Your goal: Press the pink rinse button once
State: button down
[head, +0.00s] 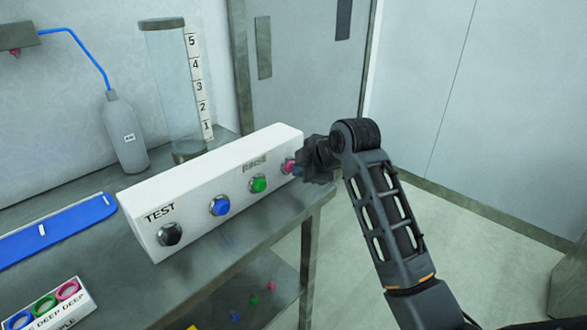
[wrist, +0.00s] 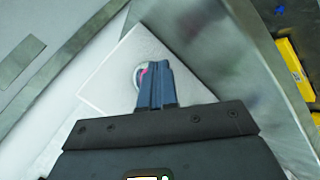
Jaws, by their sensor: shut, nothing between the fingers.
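The pink rinse button (head: 288,166) is at the right end of a white button box (head: 190,205) on the metal bench. My gripper (head: 300,171) is at that end of the box, right at the pink button and partly covering it in the head view. In the wrist view the shut fingers (wrist: 152,85) point at the box face, and a sliver of the pink button (wrist: 141,76) with its pale ring shows beside the fingertips. I cannot tell whether the fingertips touch the button or whether it is pressed in.
Green (head: 258,184), blue (head: 220,205) and black (head: 169,234) buttons sit left of the pink one on the same box. A clear scaled cylinder (head: 175,90) and a grey bottle (head: 126,135) stand behind. A blue strip (head: 55,233) lies left. Open floor is right of the bench.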

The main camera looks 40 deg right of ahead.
jog(key=shift+s, duration=0.15)
jog(key=shift+s+p, duration=0.4)
jog(key=shift+s, duration=0.35)
jog(key=shift+s, duration=0.1)
jog(key=shift+s+d+p, duration=0.1)
jog(key=shift+s+p, duration=0.7)
jog(key=shift+s, duration=1.65)
